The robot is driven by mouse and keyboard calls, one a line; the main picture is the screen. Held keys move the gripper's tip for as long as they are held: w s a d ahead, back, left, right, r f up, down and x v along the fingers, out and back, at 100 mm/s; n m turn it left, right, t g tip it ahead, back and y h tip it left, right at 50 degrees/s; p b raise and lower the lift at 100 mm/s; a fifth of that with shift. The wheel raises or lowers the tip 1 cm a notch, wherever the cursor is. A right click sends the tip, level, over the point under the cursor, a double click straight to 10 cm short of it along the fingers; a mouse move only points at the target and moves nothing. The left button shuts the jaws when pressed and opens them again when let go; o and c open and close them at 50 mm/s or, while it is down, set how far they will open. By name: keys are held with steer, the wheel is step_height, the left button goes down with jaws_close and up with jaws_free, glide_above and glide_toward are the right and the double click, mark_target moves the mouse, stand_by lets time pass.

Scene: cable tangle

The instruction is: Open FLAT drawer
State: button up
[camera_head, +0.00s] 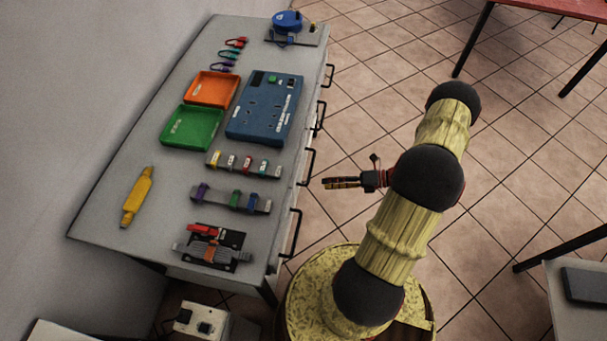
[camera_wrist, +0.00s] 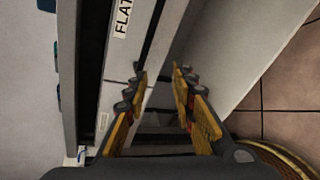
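The drawer front with the label FLAT (camera_wrist: 122,18) is at the upper left of the wrist view. A dark bar (camera_wrist: 152,38), which looks like its handle, runs beside the label. My gripper (camera_wrist: 160,76) has its two yellow fingers apart, with nothing seen held between them. The lower end of the bar is close to the left fingertip; I cannot tell if they touch. In the head view my gripper (camera_head: 326,183) points left at the bench's drawer side, just right of a black handle (camera_head: 306,167). Drawer labels cannot be read there.
The bench top (camera_head: 165,235) holds a green tray (camera_head: 193,127), an orange tray (camera_head: 211,88), a blue box (camera_head: 264,108) and cable strips. More black handles (camera_head: 291,232) line its right side. Tiled floor right of the bench is partly free. A grey panel (camera_wrist: 235,50) flanks my right finger.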

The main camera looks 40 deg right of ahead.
mark_target(311, 169)
steer(key=shift+w+a+r+m+t+h+b, duration=0.1)
steer(key=shift+w+a+m+t+b, duration=0.25)
steer(key=shift+w+m, duration=0.8)
steer(key=shift+w+a+r+m+t+h+b, duration=0.15)
steer(key=shift+w+a+m+b, duration=0.4)
steer(key=shift+w, duration=1.15)
steer(key=shift+w+a+r+m+t+h+b, duration=0.1)
steer(key=shift+w+a+m+t+b, duration=0.2)
steer(key=shift+w+a+m, duration=0.8)
steer(key=shift+w+d, duration=0.3)
steer(key=shift+d, duration=0.2)
steer(key=shift+c, duration=0.4)
jaws_close()
